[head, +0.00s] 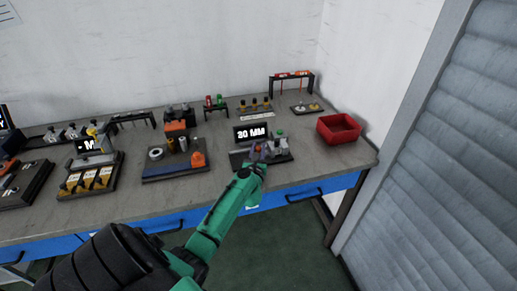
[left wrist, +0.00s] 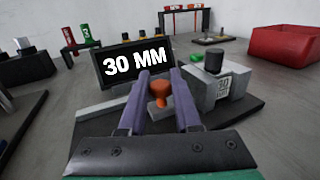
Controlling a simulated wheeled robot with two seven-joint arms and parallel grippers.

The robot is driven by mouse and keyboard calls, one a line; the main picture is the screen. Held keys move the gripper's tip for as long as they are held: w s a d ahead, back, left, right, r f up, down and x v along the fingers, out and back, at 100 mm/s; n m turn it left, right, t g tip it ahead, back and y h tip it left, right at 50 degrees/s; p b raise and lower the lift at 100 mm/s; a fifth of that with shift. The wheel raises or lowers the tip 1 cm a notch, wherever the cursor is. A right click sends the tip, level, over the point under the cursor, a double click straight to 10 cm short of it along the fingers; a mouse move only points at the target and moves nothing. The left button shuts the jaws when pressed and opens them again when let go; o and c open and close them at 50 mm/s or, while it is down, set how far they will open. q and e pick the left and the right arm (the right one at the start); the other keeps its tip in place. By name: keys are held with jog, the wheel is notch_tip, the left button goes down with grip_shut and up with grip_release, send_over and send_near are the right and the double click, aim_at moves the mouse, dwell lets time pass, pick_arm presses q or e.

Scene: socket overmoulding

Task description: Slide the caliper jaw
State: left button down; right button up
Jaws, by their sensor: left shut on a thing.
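The caliper station shows in the left wrist view as a grey bar (left wrist: 98,117) on a black base (left wrist: 236,124), with an orange knob (left wrist: 159,92) on the part between my fingers. A grey block marked 30 (left wrist: 222,83) with a dark knob sits to the right. A black display (head: 249,133) reading 30 MM stands behind; it also shows in the left wrist view (left wrist: 133,62). My left gripper (left wrist: 160,100) has its two purple fingers around the orange knob and is shut on it. The jaw's contact with the block is unclear. My right gripper is out of view.
A red bin (head: 338,129) stands to the right near the table's corner. A tray with an orange block and metal parts (head: 175,171) lies to the left. Small racks (head: 291,76) line the back. Bare grey table (head: 222,148) separates the stations.

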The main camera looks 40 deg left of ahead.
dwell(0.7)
pick_arm(q)
jog(key=s+a, duration=0.1)
jog(key=s+p, duration=0.1)
jog(key=shift+s+a, duration=0.35)
jog(key=shift+a, duration=0.05)
jog(key=shift+f, duration=0.1)
jog(key=c, duration=1)
grip_release()
jog(key=shift+c, duration=0.2)
jog(key=shift+o, duration=0.7)
jog(key=shift+s+a, duration=0.1)
jog(key=shift+s, duration=0.05)
